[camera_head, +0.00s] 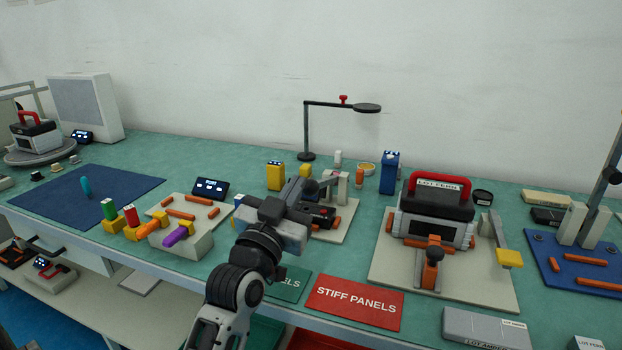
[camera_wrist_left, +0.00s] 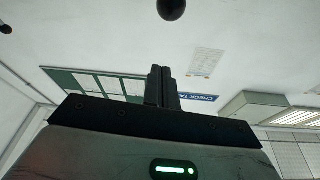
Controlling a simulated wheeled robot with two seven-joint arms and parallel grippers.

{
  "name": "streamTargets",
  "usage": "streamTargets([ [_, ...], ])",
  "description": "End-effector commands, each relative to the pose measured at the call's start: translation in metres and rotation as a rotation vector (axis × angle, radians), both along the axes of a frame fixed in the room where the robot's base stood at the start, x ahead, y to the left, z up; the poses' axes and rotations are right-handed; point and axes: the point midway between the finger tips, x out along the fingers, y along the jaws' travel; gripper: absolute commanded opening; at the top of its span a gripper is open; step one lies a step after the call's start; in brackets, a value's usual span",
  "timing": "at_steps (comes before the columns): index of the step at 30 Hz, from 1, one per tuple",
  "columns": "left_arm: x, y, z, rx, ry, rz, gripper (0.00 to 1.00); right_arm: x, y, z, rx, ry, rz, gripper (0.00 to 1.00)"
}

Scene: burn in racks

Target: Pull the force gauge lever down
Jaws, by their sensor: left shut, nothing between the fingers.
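My left gripper (camera_head: 295,188) is in the middle of the head view, over the front part of the bench. Its two fingers are pressed together and empty in the left wrist view (camera_wrist_left: 162,86). Behind it stands a small fixture on a pale base plate (camera_head: 345,228), with a grey arm and orange pads, partly hidden by my gripper. I cannot tell for certain whether this is the force gauge. A black ball knob (camera_wrist_left: 172,8) shows at the top edge of the wrist view, beyond and apart from the fingertips; its mount is out of view. My right gripper is not in view.
A black and grey case with a red handle (camera_head: 440,183) stands right of my gripper. Left are a block with a purple piece (camera_head: 178,235) and a blue mat (camera_head: 85,197). A lamp (camera_head: 307,130) stands behind. A red STIFF PANELS sign (camera_head: 354,303) is at the front edge.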

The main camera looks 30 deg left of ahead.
Motion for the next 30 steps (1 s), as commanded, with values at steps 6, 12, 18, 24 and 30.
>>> streamTargets([
  [6, 0.044, 0.008, 0.016, 0.0, -0.002, 0.0, 0.0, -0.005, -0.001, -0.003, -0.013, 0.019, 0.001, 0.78],
  [12, 0.07, 0.014, 0.011, 0.0, 0.007, -0.002, 0.0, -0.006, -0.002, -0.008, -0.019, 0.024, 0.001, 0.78],
  [18, 0.067, 0.017, -0.013, 0.002, 0.005, -0.002, 0.0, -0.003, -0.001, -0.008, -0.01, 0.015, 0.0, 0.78],
  [24, 0.066, 0.018, -0.02, 0.001, 0.003, -0.001, 0.0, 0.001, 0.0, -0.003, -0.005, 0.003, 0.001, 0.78],
  [30, 0.066, 0.018, -0.02, 0.0, 0.002, -0.002, 0.0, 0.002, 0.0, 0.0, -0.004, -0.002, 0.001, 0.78],
])
